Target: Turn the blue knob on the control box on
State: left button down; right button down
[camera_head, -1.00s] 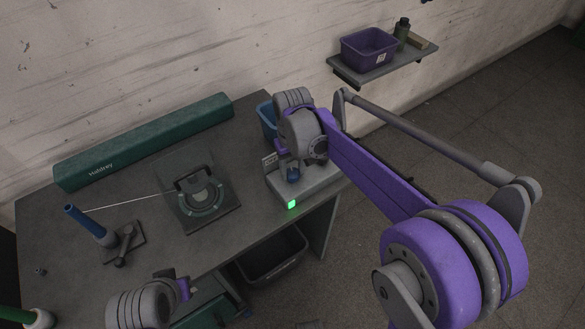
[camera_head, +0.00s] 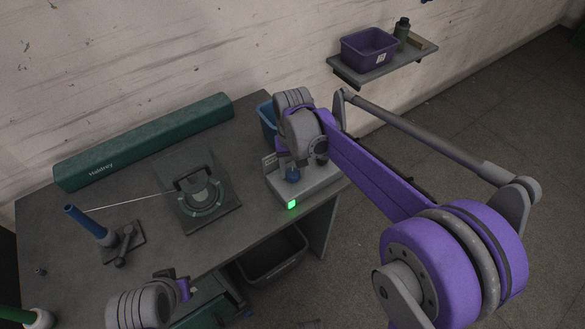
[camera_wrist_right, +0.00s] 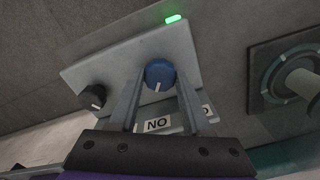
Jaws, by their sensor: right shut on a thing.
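The grey control box (camera_head: 318,179) stands at the right end of the table, with a lit green lamp (camera_head: 291,204) on its front. Its blue knob (camera_head: 292,175) also shows in the right wrist view (camera_wrist_right: 159,75). My right gripper (camera_wrist_right: 160,80) is shut on the blue knob, one finger on each side. The knob's white mark points down in that view, toward a label (camera_wrist_right: 158,125) that reads as an upside-down ON. A black knob (camera_wrist_right: 93,97) sits beside it. My left gripper (camera_head: 184,288) is low in the head view, away from the box; its jaws are unclear.
A winder unit (camera_head: 204,197) and a stand with a blue cone (camera_head: 90,226) are on the table (camera_head: 150,252), with a thread between them. A long green housing (camera_head: 145,143) lies at the back. A blue bin (camera_head: 267,119) stands behind the box. A wall shelf holds a purple bin (camera_head: 369,49).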

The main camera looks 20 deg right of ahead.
aim_at(293, 172)
jog(key=shift+c, duration=1.8)
grip_release()
jog(key=shift+r, duration=0.1)
notch_tip(293, 172, up, 11)
jog(key=shift+p, duration=0.4)
